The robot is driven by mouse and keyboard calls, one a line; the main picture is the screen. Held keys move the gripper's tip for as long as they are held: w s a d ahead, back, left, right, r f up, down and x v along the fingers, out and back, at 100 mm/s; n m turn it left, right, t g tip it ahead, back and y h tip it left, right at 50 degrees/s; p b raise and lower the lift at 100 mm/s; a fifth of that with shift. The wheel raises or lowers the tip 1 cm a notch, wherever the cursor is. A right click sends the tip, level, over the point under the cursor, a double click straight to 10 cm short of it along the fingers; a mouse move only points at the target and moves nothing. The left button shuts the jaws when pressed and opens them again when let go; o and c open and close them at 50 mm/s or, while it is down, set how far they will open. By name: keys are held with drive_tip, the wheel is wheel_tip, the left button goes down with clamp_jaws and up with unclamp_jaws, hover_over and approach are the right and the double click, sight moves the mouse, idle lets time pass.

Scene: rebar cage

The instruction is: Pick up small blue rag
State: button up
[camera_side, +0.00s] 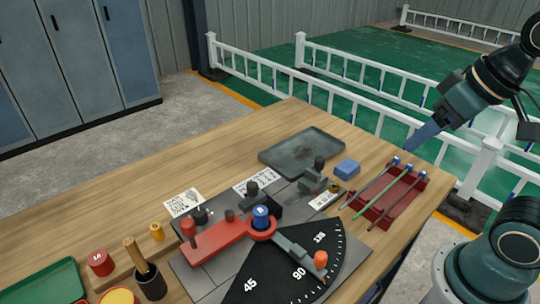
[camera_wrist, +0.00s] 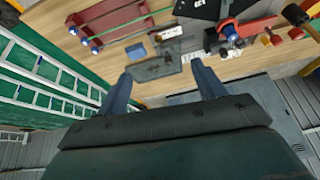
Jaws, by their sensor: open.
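The small blue rag (camera_side: 347,169) looks like a folded blue block. It lies on the wooden table between the dark grey tray and the red rack. In the wrist view the rag (camera_wrist: 136,51) is above and left of the middle, beyond the fingertips. My gripper (camera_side: 410,147) is in the air above the table's right edge, up and right of the rag and apart from it. In the wrist view my gripper (camera_wrist: 162,70) has its two fingers wide apart with nothing between them.
A red rack (camera_side: 401,203) with several rods stands right of the rag. A dark grey tray (camera_side: 302,146) lies to its left. The bending plate (camera_side: 322,256) with its red lever and dial is in front. White railings (camera_side: 350,98) run behind the table.

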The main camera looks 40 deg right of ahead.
drive_tip(key=w+d+f+m+g+y, duration=0.1)
drive_tip(key=w+d+m+g, duration=0.15)
drive_tip(key=w+m, duration=0.35)
drive_tip(key=w+d+f+m+g+y, duration=0.1)
drive_tip(key=w+d+m, duration=0.2)
drive_tip(key=w, duration=0.4)
drive_tip(key=w+d+f+m+g+y, duration=0.1)
drive_tip(key=w+d+f+m+y, duration=0.1)
drive_tip(key=w+d+f+m, duration=0.4)
drive_tip(key=d+f+m, duration=0.2)
drive_tip(key=d+f, duration=0.1)
drive_tip(key=d, duration=0.2)
drive_tip(key=shift+w+d+f+g+y, duration=0.2)
drive_tip(key=shift+f+g+y, duration=0.1)
drive_tip(key=shift+f+g, duration=0.1)
drive_tip(key=shift+a+f, duration=0.1)
hover_over(355, 162)
wheel_tip(355, 162, down, 8)
drive_tip(key=shift+r, duration=0.2)
drive_tip(key=shift+f, duration=0.1)
